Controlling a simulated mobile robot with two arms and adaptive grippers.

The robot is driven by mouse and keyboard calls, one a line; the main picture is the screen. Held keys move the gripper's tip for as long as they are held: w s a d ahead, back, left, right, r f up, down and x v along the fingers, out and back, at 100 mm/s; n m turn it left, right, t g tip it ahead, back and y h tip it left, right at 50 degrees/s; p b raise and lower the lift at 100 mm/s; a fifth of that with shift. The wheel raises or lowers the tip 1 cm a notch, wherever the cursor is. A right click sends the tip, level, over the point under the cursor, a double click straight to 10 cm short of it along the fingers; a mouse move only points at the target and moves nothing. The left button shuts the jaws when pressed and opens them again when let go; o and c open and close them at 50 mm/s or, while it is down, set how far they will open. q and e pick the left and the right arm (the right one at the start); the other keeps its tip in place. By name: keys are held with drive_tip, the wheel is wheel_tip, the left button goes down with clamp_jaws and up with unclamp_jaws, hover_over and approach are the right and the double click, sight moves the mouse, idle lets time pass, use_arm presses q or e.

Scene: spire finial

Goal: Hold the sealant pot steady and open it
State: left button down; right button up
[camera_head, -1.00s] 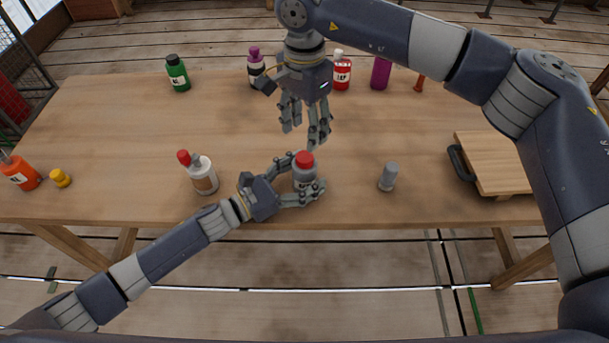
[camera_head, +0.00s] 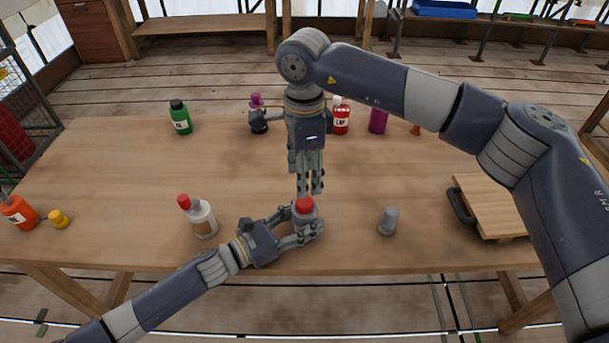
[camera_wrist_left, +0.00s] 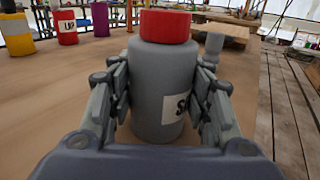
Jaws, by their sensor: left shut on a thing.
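The sealant pot, a grey pot (camera_wrist_left: 158,88) with a red lid (camera_head: 303,205), stands upright near the table's front edge. My left gripper (camera_head: 306,228) is shut on its body from the left. In the left wrist view its fingers press both sides of the pot, below the red lid (camera_wrist_left: 166,25), and a white label starting with S shows partly. The lid sits on the pot. My right gripper (camera_head: 311,192) points down just above the lid, its fingertips close to it. Whether they touch it, and how far the fingers are apart, I cannot tell.
A white bottle with a red cap (camera_head: 202,219) stands left of the pot, and a small grey bottle (camera_head: 388,221) stands right. A wooden board (camera_head: 494,205) with a dark handle lies at the right. Green (camera_head: 180,118), red (camera_head: 341,119) and purple (camera_head: 378,121) containers line the back.

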sight(304, 201)
drive_tip(key=m, duration=0.5)
drive_tip(key=shift+m, duration=0.4)
drive_tip(key=m, duration=1)
drive_tip(key=shift+m, duration=0.4)
drive_tip(key=m, duration=1.2)
drive_tip(key=shift+m, duration=0.3)
drive_tip(key=m, duration=0.4)
drive_tip(key=shift+m, duration=0.3)
drive_tip(key=shift+f+m, duration=0.25)
drive_tip(key=shift+m, duration=0.05)
wheel_tip(304, 201, down, 8)
drive_tip(key=shift+r, duration=0.25)
drive_tip(key=shift+c, duration=0.6)
